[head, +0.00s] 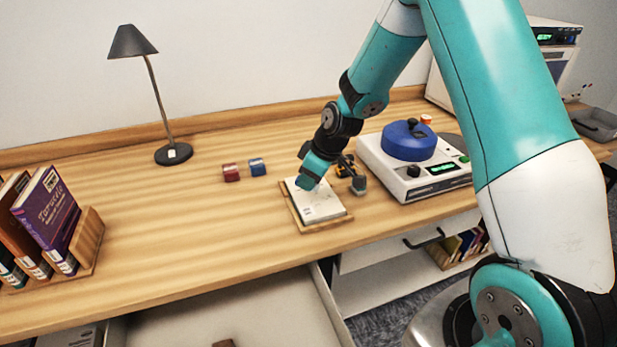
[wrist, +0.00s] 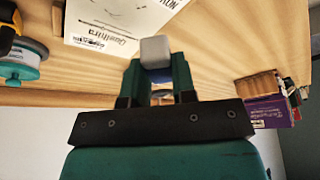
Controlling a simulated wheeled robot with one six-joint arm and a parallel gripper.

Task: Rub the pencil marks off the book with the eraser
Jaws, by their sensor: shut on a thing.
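The book (head: 322,208) lies flat, pale cover up, on a small wooden board (head: 312,228) on the desk. The wrist view shows part of its white cover (wrist: 112,22) with printed lettering and a few thin dark strokes near the top edge; I cannot tell which are pencil marks. My gripper (head: 305,182) is over the book's back-left part, pointing down. In the wrist view my gripper (wrist: 158,78) is shut on the eraser (wrist: 155,49), a whitish block with a blue band. The eraser's tip overlaps the cover's edge in the picture; contact cannot be told.
A red block (head: 231,172) and a blue block (head: 257,167) lie to the left. A lamp (head: 173,153) and upright books (head: 48,215) stand farther left. The front-left desk is clear.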

